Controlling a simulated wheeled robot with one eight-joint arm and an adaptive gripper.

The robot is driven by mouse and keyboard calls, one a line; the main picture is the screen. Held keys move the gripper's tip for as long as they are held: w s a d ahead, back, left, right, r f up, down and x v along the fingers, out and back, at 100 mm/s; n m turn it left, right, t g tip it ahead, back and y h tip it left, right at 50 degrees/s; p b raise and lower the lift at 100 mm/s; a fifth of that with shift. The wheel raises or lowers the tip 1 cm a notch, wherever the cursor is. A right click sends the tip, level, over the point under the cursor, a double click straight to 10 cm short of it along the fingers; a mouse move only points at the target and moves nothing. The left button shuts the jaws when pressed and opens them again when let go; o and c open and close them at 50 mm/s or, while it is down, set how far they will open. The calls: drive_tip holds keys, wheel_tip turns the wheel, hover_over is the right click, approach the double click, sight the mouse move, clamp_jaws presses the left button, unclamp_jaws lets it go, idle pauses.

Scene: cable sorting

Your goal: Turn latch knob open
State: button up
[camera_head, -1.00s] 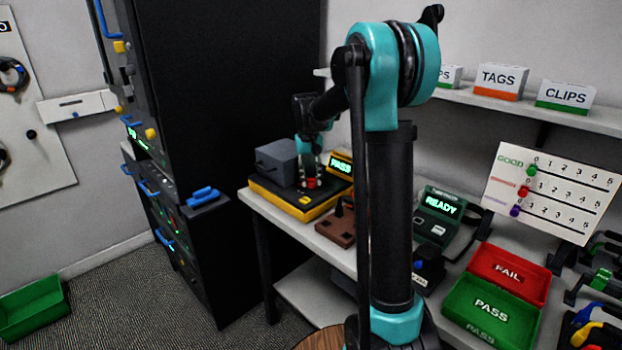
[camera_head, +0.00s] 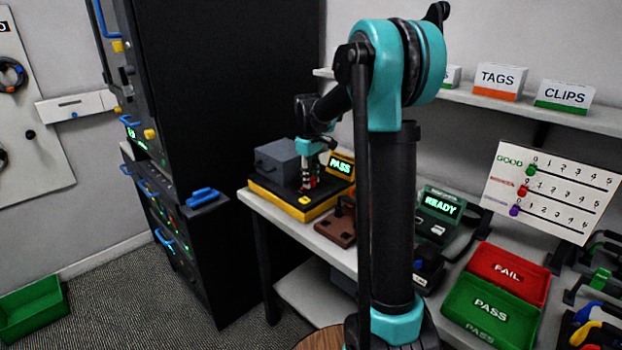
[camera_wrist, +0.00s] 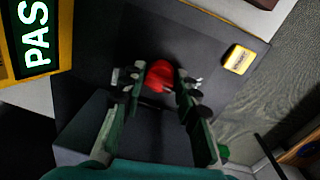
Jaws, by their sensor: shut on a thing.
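The red latch knob (camera_wrist: 158,76) sits on the black top of the yellow-edged tester (camera_head: 292,209). My gripper (camera_wrist: 157,84) points down at the knob, with one finger on each side of it, shut on it. In the head view, my gripper (camera_head: 309,183) hides most of the knob. The grey lid box (camera_head: 276,162) stands beside it on the tester. A green PASS display (camera_head: 340,167) is lit at the tester's back right, and a yellow button (camera_wrist: 238,59) is on its top. The latch's exact angle is not clear.
A brown fixture (camera_head: 336,228) and a READY device (camera_head: 438,212) stand to the right on the bench (camera_head: 272,211). Red FAIL (camera_head: 520,292) and green PASS (camera_head: 470,326) trays lie further right. A black cabinet (camera_head: 220,100) stands left.

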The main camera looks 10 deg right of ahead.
drive_tip(key=shift+a+n, duration=0.1)
drive_tip(key=shift+n, duration=0.3)
drive_tip(key=o, duration=0.9)
drive_tip(key=shift+c, duration=0.2)
wheel_tip(320, 180, up, 12)
drive_tip(key=shift+s+a, duration=0.25)
drive_tip(key=shift+s, duration=0.05)
